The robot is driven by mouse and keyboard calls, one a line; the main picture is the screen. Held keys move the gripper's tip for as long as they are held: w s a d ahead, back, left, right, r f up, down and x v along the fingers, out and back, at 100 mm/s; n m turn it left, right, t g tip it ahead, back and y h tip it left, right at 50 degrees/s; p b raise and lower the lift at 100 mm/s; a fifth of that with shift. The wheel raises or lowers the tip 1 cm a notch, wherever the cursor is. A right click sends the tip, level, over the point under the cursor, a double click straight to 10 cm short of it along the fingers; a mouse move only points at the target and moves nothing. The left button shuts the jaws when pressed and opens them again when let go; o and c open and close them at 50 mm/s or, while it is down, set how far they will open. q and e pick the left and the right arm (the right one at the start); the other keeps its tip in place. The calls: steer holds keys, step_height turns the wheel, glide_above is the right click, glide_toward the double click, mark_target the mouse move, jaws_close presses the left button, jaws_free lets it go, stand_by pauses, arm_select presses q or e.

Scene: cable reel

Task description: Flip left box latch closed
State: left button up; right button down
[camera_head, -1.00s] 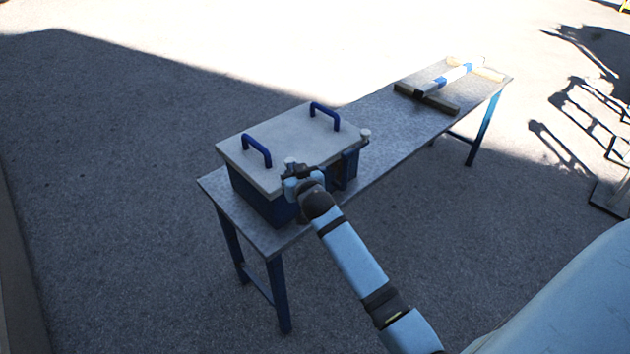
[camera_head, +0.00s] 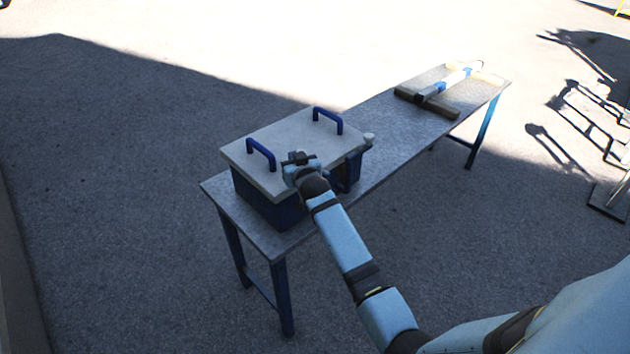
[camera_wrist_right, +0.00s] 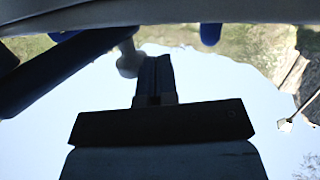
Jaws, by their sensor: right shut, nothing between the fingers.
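The box (camera_head: 262,205) has a blue body and a pale grey lid (camera_head: 300,134) with two blue handles, and stands on the near end of the table. The lid lies on the box. My right gripper (camera_head: 298,157) is at the lid's front edge, near the left handle (camera_head: 262,153). Its fingers are shut and empty in the right wrist view (camera_wrist_right: 154,75). The left latch is hidden behind this gripper in the head view. A pale knob (camera_wrist_right: 128,60) shows beside the fingers in the wrist view; I cannot tell whether they touch. My left gripper is not in view.
The right latch's pale knob (camera_head: 369,138) stands at the lid's front right corner. The long grey table (camera_head: 390,130) carries a white and blue tool (camera_head: 445,85) and a dark bar (camera_head: 428,103) at its far end. The table's middle is clear.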

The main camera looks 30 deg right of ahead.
steer(key=shift+w+d, duration=0.55)
steer(key=shift+d, duration=0.1)
steer(key=shift+w, duration=0.1)
stand_by(0.3)
steer(key=v, duration=1.3)
steer(key=shift+s, duration=0.4)
